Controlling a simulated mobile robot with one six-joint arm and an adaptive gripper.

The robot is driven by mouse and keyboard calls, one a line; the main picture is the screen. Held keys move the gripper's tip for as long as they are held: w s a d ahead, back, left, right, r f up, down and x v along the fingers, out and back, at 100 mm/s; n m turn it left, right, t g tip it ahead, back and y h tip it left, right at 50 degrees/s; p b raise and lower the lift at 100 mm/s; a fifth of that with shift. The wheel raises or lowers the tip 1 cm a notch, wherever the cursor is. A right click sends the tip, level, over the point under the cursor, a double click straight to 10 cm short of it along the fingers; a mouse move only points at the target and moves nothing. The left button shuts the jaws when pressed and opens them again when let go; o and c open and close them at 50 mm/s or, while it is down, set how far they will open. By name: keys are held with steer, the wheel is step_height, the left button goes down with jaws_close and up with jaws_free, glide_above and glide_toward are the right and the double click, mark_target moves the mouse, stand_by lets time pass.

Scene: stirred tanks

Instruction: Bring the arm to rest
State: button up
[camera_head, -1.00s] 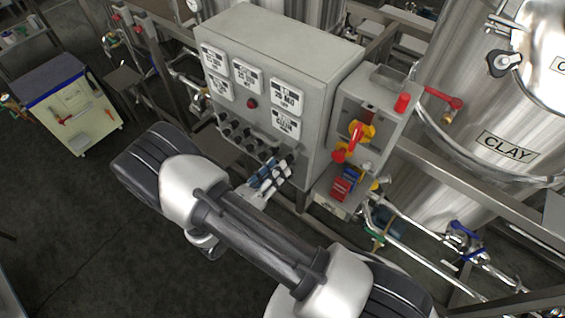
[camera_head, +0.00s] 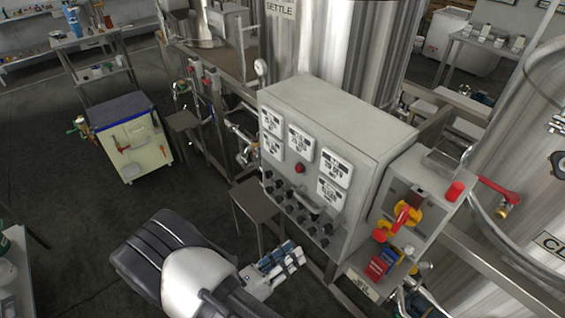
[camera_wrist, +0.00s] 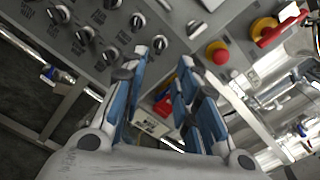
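My gripper (camera_head: 280,262) is in front of the lower part of the grey control panel (camera_head: 362,132). In the wrist view my gripper (camera_wrist: 170,78) shows two blue-and-grey fingers standing apart, with nothing between them. Beyond the gap are the panel's lower edge and a small red item. The fingers look clear of the panel's knobs (camera_wrist: 112,55). My arm comes up from the bottom of the head view, bent at a black and white joint. The rest of the arm is cut off by the frame.
Right of the panel is a box with a red-and-yellow rotary switch (camera_head: 405,214) and red and blue padlocks (camera_head: 378,266). A steel tank (camera_head: 530,150) stands at the right. A tool cart (camera_head: 130,140) stands at the left. The floor between cart and arm is clear.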

steer(key=s+d+r+m+g+y, duration=0.2)
steer(key=s+d+r+m+g, duration=0.1)
steer(key=d+r+m+g, duration=0.35)
steer(key=s+d+r+m+g+y, duration=0.25)
steer(key=d+r+m+g, duration=0.2)
steer(key=r+m, duration=0.45)
steer(key=s+a+r+m+t+y+b, duration=0.1)
steer(key=s+r+m+t+y, duration=0.4)
steer(key=s+r+m+y, duration=0.4)
steer(key=shift+s+r+m+y+b, duration=0.2)
steer(key=shift+r+m+y+b, duration=0.25)
steer(key=shift+m, duration=3)
steer(key=shift+a+f, duration=0.1)
steer(key=shift+f, duration=0.05)
